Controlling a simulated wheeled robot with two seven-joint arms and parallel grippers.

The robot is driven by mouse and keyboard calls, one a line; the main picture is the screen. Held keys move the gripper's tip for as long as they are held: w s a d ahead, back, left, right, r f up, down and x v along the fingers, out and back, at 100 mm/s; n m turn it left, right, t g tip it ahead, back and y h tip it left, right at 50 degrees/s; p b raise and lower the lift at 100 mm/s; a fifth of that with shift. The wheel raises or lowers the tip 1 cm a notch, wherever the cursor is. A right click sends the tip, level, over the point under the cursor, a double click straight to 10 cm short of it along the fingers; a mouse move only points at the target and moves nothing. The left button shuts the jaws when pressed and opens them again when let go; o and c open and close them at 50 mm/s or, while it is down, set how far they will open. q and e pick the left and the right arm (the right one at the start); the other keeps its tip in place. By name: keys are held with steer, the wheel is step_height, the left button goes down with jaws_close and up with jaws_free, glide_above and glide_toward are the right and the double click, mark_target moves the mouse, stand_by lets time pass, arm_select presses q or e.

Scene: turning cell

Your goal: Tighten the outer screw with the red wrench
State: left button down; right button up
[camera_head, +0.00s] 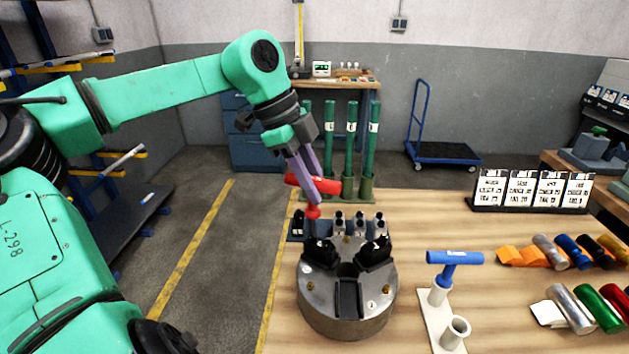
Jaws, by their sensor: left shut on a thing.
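My left gripper (308,174) comes in from the upper left, its purple fingers shut on the red wrench (328,187). The wrench's T-handle lies roughly level between the fingers and its shaft points down. The lower red end is just above or at the left black jaw (318,250) of the round metal chuck (346,318). I cannot tell whether it touches a screw there. A second black jaw (375,251) sits on the chuck's right side. The outer screw cannot be told apart at this size. My right gripper is not in view.
A blue T-wrench (455,257) stands in a white holder (432,322), with an empty white cup (455,333) in front. Grey jaw blocks (359,224) sit behind the chuck. Colored cylinders (599,308) lie at the right. Label cards (522,189) and green tubes (351,140) stand behind.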

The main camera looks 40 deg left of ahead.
arm_select(q)
steer(key=shift+r+m+g+p, duration=0.1)
steer(key=shift+m+g+p, duration=0.3)
steer(key=shift+m+p, duration=1.05)
steer(key=shift+p, duration=0.35)
steer(key=shift+h+p, duration=0.3)
steer(key=shift+p, duration=0.2)
steer(key=shift+m+g+p, duration=0.4)
steer(key=shift+m+p, duration=0.35)
steer(key=shift+p, duration=0.3)
steer(key=shift+m+p, duration=0.4)
steer(key=shift+p, duration=0.15)
